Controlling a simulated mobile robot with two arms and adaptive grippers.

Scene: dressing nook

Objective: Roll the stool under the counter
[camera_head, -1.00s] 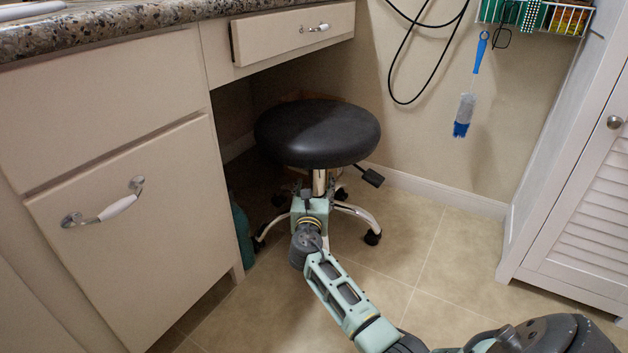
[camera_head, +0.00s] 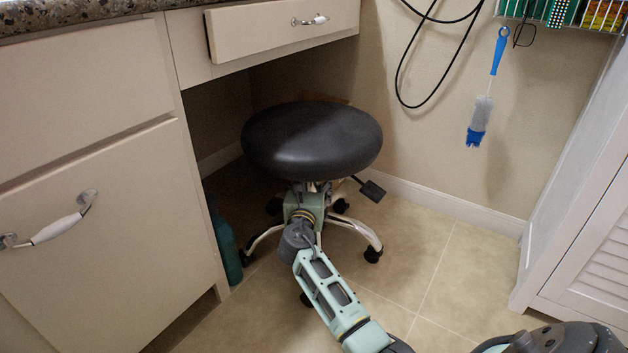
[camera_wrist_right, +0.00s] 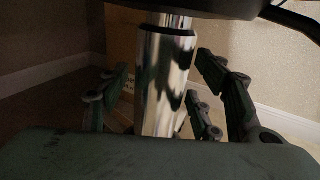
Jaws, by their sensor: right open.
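The stool has a round black seat (camera_head: 312,138), a chrome post (camera_wrist_right: 163,85) and a chrome base with dark casters. It stands upright on the floor in front of the knee space, beneath the drawer end of the granite-topped counter (camera_head: 75,14). Part of the seat overlaps the dark opening in the head view. My right gripper (camera_head: 303,203) is low under the seat, at the post. In the wrist view its open fingers (camera_wrist_right: 163,92) stand on either side of the post, with gaps showing. My left gripper is not in view.
A teal bottle (camera_head: 227,251) stands by the cabinet's side, near the stool base. A black lever (camera_head: 371,189) sticks out under the seat. A white louvered cabinet (camera_head: 570,210) stands at right. Tile floor between is clear.

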